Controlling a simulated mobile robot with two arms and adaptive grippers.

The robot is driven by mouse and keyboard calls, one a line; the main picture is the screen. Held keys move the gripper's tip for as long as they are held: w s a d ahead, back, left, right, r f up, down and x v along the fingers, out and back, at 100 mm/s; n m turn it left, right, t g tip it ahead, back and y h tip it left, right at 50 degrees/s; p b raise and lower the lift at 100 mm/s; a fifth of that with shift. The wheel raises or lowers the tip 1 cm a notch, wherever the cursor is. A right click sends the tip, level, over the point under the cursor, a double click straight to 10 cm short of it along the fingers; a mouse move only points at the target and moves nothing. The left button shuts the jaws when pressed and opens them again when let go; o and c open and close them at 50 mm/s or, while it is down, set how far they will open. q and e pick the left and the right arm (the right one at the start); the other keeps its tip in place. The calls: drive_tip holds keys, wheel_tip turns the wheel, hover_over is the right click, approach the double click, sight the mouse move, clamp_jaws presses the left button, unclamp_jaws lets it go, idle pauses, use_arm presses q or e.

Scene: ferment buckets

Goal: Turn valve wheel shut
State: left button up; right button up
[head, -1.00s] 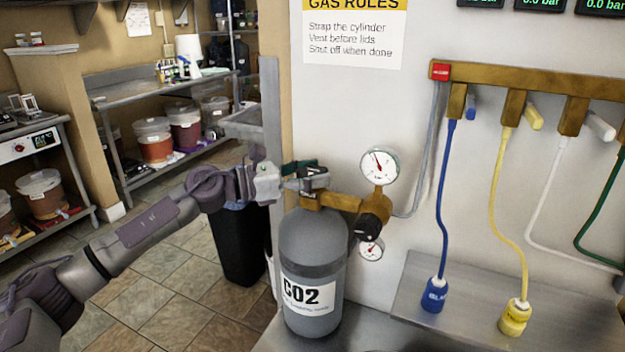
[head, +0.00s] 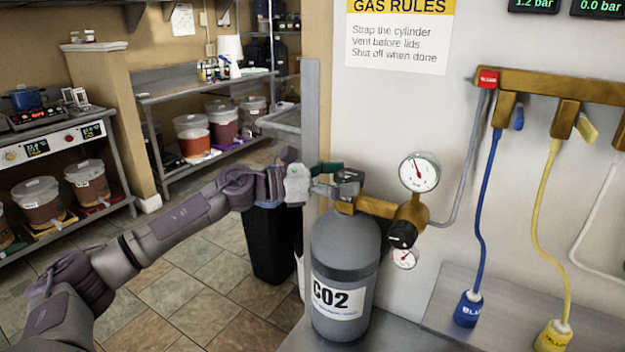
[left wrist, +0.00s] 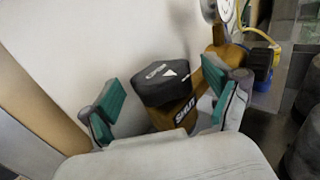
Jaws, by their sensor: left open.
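The valve wheel (head: 348,176) is a dark knob on the brass valve on top of the grey CO2 cylinder (head: 345,245). In the left wrist view the wheel (left wrist: 162,84) is a black faceted knob with white marking and an arrow on top. The brass valve body (left wrist: 181,115) below it reads "SHUT". My left gripper (head: 328,181) is open at the valve. Its green-padded fingers (left wrist: 162,97) stand on either side of the wheel in the left wrist view, with gaps visible; contact cannot be told. My right gripper is not in view.
A pressure gauge (head: 419,172) and a black regulator knob (head: 402,235) sit right of the valve. A brass manifold (head: 540,82) with blue and yellow hoses is on the wall. A black bin (head: 272,243) stands behind my arm. Shelves with buckets are at the left.

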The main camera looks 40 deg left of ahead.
use_arm(q)
drive_tip(key=v, duration=1)
drive_tip(key=shift+s+a, duration=0.2)
drive_tip(key=shift+s, duration=0.1)
idle(0.4)
